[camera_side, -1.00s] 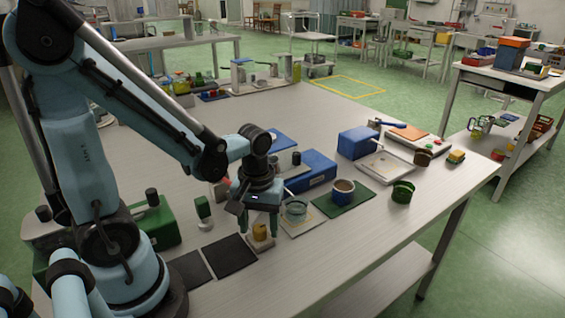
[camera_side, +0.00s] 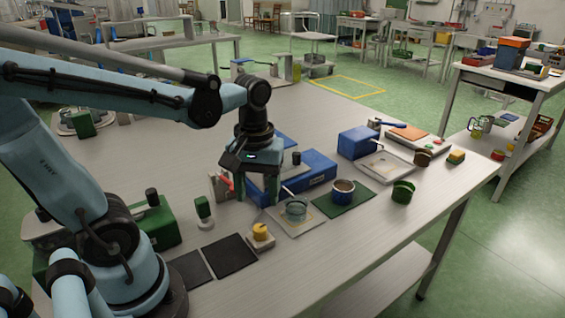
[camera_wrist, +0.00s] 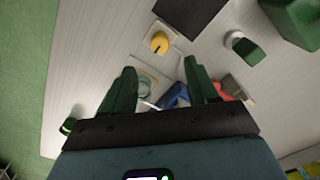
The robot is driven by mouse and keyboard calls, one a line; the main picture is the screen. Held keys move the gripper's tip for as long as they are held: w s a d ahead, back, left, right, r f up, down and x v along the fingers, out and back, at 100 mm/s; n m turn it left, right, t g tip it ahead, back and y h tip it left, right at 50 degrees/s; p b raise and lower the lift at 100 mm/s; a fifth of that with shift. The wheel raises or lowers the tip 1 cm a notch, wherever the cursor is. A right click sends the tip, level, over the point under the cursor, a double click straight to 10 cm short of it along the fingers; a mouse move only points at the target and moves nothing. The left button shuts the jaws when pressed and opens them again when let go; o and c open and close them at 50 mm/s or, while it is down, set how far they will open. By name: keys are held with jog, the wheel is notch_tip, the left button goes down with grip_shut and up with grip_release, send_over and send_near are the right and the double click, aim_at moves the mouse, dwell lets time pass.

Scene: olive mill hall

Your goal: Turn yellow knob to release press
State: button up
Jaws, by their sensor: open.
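The yellow knob (camera_side: 260,230) sits on a small pale base (camera_side: 262,241) near the table's front edge. In the wrist view the knob (camera_wrist: 159,43) shows beyond the fingertips, clear of both. My gripper (camera_side: 256,197) points down with its green fingers apart and nothing between them. It is above and behind the knob, close to the blue machine (camera_side: 312,173), which may be the press. In the wrist view the fingers (camera_wrist: 160,66) are also spread. The gripper partly hides the blue machine's left end.
A clear bowl (camera_side: 296,209) on a pale plate is right of the knob. A dark mat (camera_side: 230,255) and a green-topped item (camera_side: 203,208) are to the left. The table front is clear.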

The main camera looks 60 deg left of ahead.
jog(key=shift+r, duration=1.7)
jog(key=w+d+m+t, duration=0.1)
jog(key=m+t, duration=0.1)
jog(key=m, duration=0.1)
jog(key=w+d+f+m+t, duration=0.1)
jog(key=m+t, duration=0.1)
jog(key=m, duration=0.1)
jog(key=w+d+m+t, duration=0.1)
jog(key=m+t, duration=0.2)
jog(key=shift+f, duration=0.2)
